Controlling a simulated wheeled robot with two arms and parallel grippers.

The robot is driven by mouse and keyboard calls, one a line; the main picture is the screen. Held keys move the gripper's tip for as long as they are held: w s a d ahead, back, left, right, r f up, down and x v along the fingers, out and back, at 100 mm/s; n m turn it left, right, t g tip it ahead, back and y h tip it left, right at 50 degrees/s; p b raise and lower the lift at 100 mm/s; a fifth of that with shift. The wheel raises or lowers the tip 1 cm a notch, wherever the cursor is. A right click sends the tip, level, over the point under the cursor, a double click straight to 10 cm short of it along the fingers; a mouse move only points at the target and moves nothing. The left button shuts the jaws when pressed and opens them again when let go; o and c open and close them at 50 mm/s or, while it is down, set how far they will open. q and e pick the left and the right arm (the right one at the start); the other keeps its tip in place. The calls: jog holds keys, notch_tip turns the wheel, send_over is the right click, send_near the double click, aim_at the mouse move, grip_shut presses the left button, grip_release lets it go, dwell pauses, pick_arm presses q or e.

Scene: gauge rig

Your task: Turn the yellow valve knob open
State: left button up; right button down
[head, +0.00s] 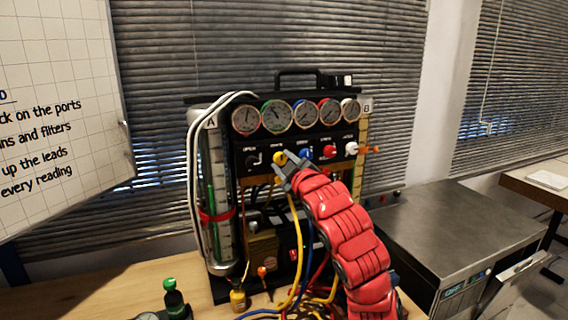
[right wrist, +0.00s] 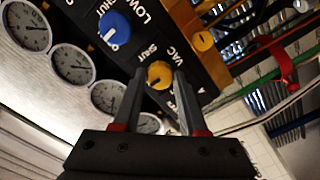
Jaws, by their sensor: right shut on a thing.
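The yellow valve knob (head: 279,158) sits on the black front panel of the gauge rig, below the row of gauges and left of the blue knob (head: 305,155). My right gripper (head: 285,164) reaches up to it from the lower right. In the right wrist view the yellow knob (right wrist: 160,74) lies between the two fingertips of my right gripper (right wrist: 159,78), which are shut on it. The fingers partly cover its sides and the lettering around it. My left gripper is in neither view.
Several round gauges (head: 304,113) line the rig's top. A red knob (head: 329,151) and a white knob (head: 351,148) sit right of the blue one. Loose hoses (head: 296,250) hang below the panel. A metal cabinet (head: 450,228) stands to the right.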

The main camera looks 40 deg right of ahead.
jog(key=shift+c, duration=2.2)
grip_release()
jog(key=b+v, duration=1.1)
jog(key=v, duration=0.6)
jog(key=shift+s+a, duration=0.15)
jog(key=shift+a, duration=0.05)
